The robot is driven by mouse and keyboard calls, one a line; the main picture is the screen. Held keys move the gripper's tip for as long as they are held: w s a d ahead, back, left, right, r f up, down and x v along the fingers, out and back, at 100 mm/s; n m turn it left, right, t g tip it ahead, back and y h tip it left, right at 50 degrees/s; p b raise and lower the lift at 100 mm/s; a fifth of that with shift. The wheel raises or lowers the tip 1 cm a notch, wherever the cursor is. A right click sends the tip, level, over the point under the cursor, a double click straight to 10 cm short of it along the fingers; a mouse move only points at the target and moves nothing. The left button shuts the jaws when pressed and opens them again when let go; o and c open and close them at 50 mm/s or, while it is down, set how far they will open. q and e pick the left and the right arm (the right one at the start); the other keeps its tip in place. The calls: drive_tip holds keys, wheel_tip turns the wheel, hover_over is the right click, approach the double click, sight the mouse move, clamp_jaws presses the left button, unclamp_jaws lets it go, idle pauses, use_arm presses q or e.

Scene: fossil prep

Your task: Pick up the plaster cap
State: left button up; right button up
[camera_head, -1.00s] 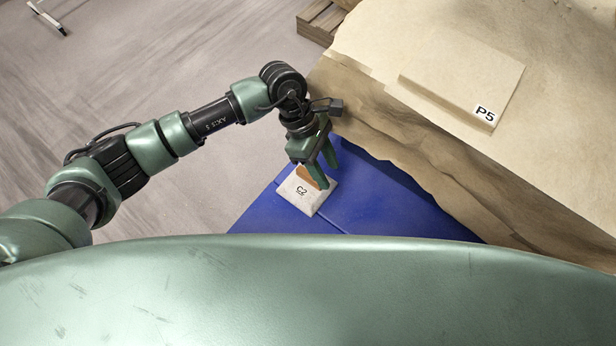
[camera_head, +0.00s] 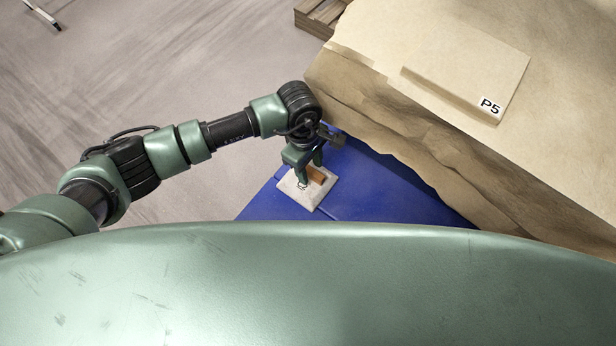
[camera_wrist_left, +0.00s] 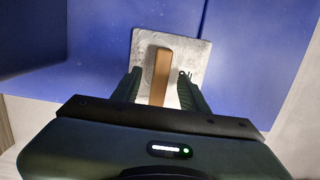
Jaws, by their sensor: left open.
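In the left wrist view the cap (camera_wrist_left: 196,52) lies ahead of the fingers, and the brown bar (camera_wrist_left: 161,75) runs lengthwise between the two fingertips of the gripper (camera_wrist_left: 159,82). My right gripper is not in view.
A blue surface (camera_head: 385,192) surrounds the cap. A large mass wrapped in tan covering (camera_head: 400,130) stands close on the right, with a block labelled P5 (camera_head: 465,75) on top. A wooden pallet (camera_head: 318,16) is at the top. Bare floor (camera_head: 150,60) lies left.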

use_arm(q)
clamp_jaws()
idle(1.4)
